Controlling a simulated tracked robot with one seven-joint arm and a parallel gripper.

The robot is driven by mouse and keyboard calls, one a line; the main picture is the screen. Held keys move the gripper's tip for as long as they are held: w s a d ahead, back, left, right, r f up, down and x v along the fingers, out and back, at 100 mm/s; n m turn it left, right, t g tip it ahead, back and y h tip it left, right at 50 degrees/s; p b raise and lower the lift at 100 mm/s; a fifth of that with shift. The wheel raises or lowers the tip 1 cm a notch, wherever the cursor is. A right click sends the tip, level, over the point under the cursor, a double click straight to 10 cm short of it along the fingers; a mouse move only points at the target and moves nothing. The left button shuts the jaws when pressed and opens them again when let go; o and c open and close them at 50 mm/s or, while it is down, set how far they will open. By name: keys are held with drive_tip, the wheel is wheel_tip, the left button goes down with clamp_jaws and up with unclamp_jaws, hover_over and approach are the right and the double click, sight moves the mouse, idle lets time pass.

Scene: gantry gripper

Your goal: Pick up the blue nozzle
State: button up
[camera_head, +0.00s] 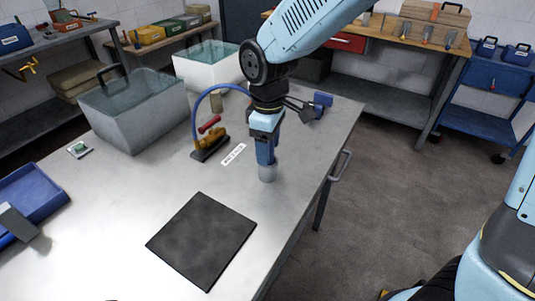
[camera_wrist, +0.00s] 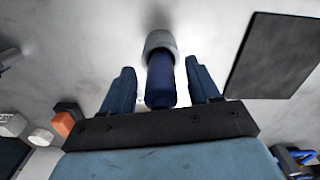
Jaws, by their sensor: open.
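The blue nozzle (camera_wrist: 160,82) shows in the wrist view between my two fingers, with a grey collar at its far end. The open gripper (camera_wrist: 160,88) has a finger on each side, and gaps show between the fingers and the nozzle. In the head view my gripper (camera_head: 265,150) points down over the table, and the nozzle's grey collar (camera_head: 267,173) stands upright on the tabletop below it. The nozzle's blue upper part is hard to tell from my fingers in the head view.
A black mat (camera_head: 203,241) lies in front on the metal table (camera_head: 110,220). A brass valve with a red handle (camera_head: 209,142) and a blue hose (camera_head: 199,103) is left of my gripper. Two water tanks stand behind. A blue block (camera_head: 322,101) sits near the right edge.

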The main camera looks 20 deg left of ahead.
drive_tip(key=shift+f, duration=0.35)
drive_tip(key=c, duration=1.1)
